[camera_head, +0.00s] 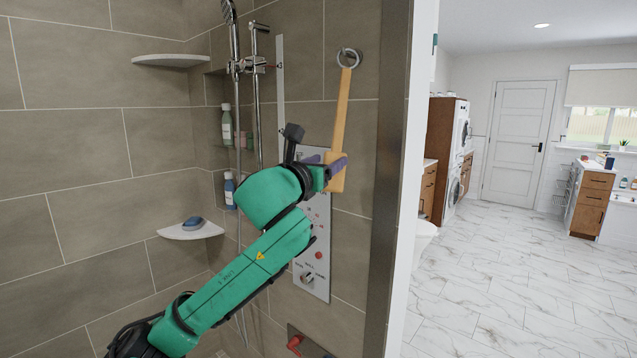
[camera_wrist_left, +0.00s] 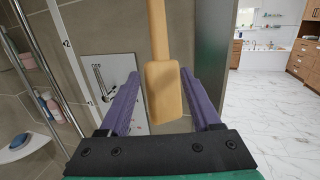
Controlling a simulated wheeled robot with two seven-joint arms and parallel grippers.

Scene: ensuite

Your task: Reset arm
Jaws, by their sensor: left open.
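My left arm reaches up into the shower from the lower left in the head view. Its gripper (camera_head: 328,166) is open around the lower end of a wooden brush or paddle (camera_head: 341,112), which hangs upright by its handle from a round wall hook (camera_head: 349,58). In the left wrist view the purple fingers of the left gripper (camera_wrist_left: 160,108) stand apart on either side of the wide wooden end (camera_wrist_left: 163,92), with gaps showing, so it is not clamped. My right gripper is in neither view.
The tiled wall carries a control panel (camera_head: 312,235), a shower rail (camera_head: 257,95) and corner shelves (camera_head: 192,231), one with a blue item. Bottles (camera_head: 227,125) stand in the niche. A wall edge (camera_head: 395,180) borders the shower on the right. Open marble floor (camera_head: 500,285) lies beyond.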

